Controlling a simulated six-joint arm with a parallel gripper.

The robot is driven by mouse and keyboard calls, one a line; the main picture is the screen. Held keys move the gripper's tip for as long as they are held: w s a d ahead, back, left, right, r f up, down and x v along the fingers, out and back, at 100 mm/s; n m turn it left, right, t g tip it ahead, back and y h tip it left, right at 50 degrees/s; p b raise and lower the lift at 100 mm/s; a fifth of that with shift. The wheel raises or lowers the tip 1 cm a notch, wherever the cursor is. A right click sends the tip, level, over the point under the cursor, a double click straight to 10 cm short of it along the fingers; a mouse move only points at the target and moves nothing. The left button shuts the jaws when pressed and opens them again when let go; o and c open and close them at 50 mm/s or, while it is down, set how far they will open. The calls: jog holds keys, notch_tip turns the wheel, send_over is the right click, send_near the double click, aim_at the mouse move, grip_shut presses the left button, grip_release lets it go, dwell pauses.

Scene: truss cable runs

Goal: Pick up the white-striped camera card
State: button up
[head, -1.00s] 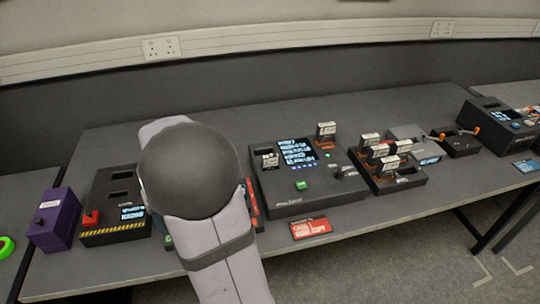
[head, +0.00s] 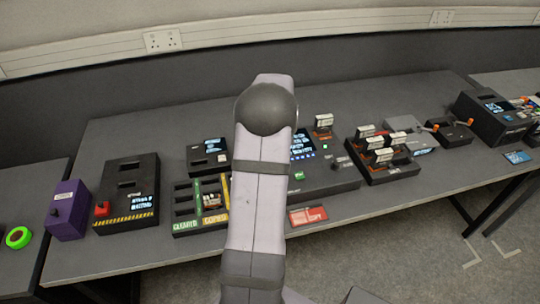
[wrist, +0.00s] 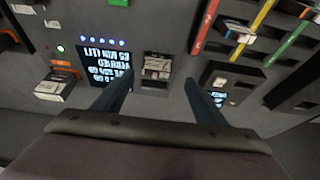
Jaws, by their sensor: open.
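My gripper (wrist: 157,84) is open in the wrist view, with one finger on each side of a pale-labelled camera card (wrist: 157,66) standing in a slot of the copy machine (wrist: 75,18). The fingers look apart from the card. A second card (wrist: 54,87) stands in the machine's other slot, left in the wrist view; the head view shows it too (head: 324,122). Several more cards stand in a rack (head: 400,172). I cannot make out which card has white stripes. In the head view my arm hides the gripper and the first card.
A sorting tray (head: 184,212) with coloured strips holds a card (head: 212,200). A small screen unit (head: 207,160) stands behind it. To the left are a black striped box (head: 128,185) and a purple box (head: 68,205). A red label (head: 307,215) lies at the front.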

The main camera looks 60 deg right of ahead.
jog(key=shift+d+p+x, duration=0.2)
jog(key=shift+p+x, duration=0.65)
jog(key=shift+x, duration=0.85)
jog(key=shift+d+p+x, duration=0.15)
jog(key=shift+p+x, duration=0.65)
jog(key=shift+x, duration=0.9)
jog(key=shift+r, duration=0.1)
jog(key=c, duration=1.2)
jog(key=shift+c, duration=0.2)
jog(key=shift+r, duration=0.15)
